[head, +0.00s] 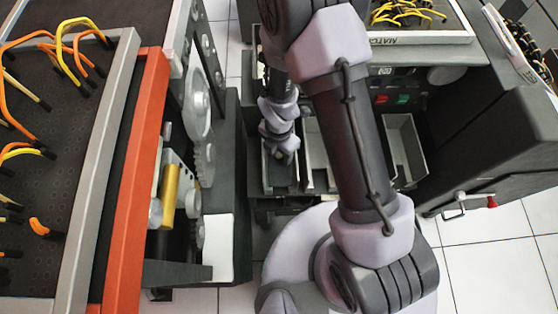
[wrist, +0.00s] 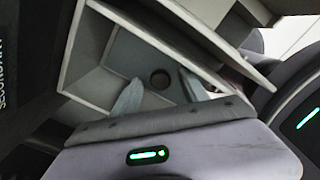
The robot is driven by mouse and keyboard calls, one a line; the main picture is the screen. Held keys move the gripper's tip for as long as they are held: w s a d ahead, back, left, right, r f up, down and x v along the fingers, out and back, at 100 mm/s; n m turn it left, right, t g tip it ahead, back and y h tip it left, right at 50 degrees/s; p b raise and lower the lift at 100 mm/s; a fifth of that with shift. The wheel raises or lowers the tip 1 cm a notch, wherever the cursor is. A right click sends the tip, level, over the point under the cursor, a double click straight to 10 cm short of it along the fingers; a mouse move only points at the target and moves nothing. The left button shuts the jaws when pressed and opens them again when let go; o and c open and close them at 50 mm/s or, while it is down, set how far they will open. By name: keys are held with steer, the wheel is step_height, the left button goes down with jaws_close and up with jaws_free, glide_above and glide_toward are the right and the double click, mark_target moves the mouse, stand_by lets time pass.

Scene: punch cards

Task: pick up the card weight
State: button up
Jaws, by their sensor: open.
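My gripper (wrist: 159,77) is open, with its two pale fingers apart inside a grey tray (wrist: 100,48). Between and beyond the fingers is a flat blue-grey face (wrist: 128,58) with a dark round spot; it may be the card weight, but I cannot tell it surely from the tray's floor. Nothing is visibly gripped. In the head view my gripper (head: 284,155) points down into a narrow grey tray (head: 267,183); its fingertips and most of the tray's contents are too small or hidden to make out.
More grey trays (head: 402,135) stand to the right, partly behind my arm. A machine with gears (head: 200,110) stands close on the left, with a white panel (head: 219,247) low down. A dark cabinet (head: 500,140) with a red-tipped handle is at the right.

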steer(key=shift+r, duration=0.15)
steer(key=shift+c, duration=0.6)
jaws_close()
stand_by(0.6)
